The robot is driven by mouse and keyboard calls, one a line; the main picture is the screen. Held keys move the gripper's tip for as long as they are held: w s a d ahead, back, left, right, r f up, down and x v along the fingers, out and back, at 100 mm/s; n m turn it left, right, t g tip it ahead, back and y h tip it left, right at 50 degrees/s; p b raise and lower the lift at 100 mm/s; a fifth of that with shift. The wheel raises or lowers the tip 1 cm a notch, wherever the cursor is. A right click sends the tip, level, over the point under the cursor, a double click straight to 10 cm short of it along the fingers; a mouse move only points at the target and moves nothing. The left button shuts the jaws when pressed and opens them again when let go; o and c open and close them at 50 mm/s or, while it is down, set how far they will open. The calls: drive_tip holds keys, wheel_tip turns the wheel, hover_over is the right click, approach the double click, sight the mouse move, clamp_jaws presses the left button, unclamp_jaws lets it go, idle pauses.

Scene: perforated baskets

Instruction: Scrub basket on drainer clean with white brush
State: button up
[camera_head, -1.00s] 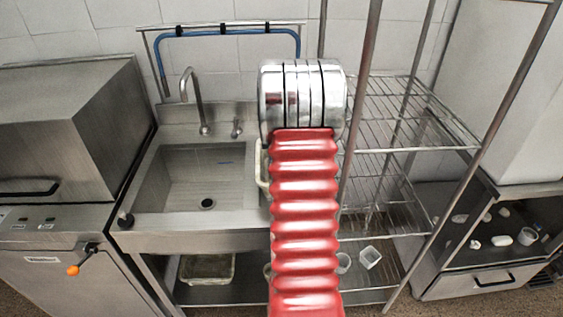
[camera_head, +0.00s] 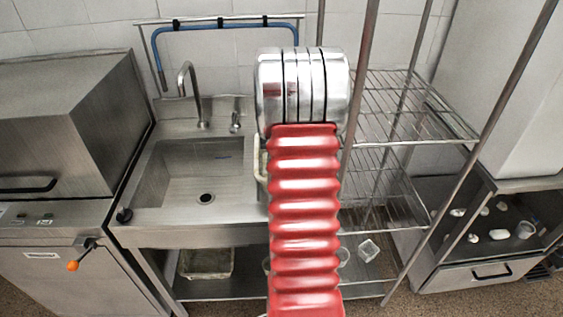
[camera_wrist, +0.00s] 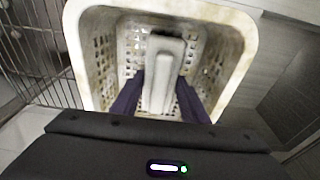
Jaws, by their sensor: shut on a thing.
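In the wrist view a cream perforated basket (camera_wrist: 82,58) with brownish stains along its rim opens toward the camera. My gripper (camera_wrist: 160,78) has its dark fingers on either side of a pale grey-white brush (camera_wrist: 163,75) and is shut on it. The brush reaches into the basket's opening; whether it touches the basket wall I cannot tell. In the head view only a cream edge of the basket (camera_head: 262,165) shows on the drainer, right of the sink. My red and metal arm hides the rest of it, the brush and the gripper.
The sink basin (camera_head: 190,170) with its tap (camera_head: 187,80) is empty. A wire rack (camera_head: 410,110) stands close on the right, with an upright post near my arm. A container (camera_head: 207,262) sits on the shelf below the sink.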

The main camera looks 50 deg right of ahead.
drive_tip(key=shift+f, duration=0.15)
drive_tip(key=shift+w+d, duration=0.25)
drive_tip(key=shift+d, duration=0.3)
drive_tip(key=shift+w+d, duration=0.25)
drive_tip(key=shift+d, duration=0.25)
drive_tip(key=shift+w+d, duration=0.15)
drive_tip(key=shift+w+d+r, duration=0.25)
drive_tip(key=shift+w+d, duration=0.5)
drive_tip(key=shift+d, duration=0.1)
drive_tip(key=shift+s+a+f, duration=0.15)
drive_tip(key=shift+s+a, duration=0.6)
drive_tip(key=shift+s, duration=0.3)
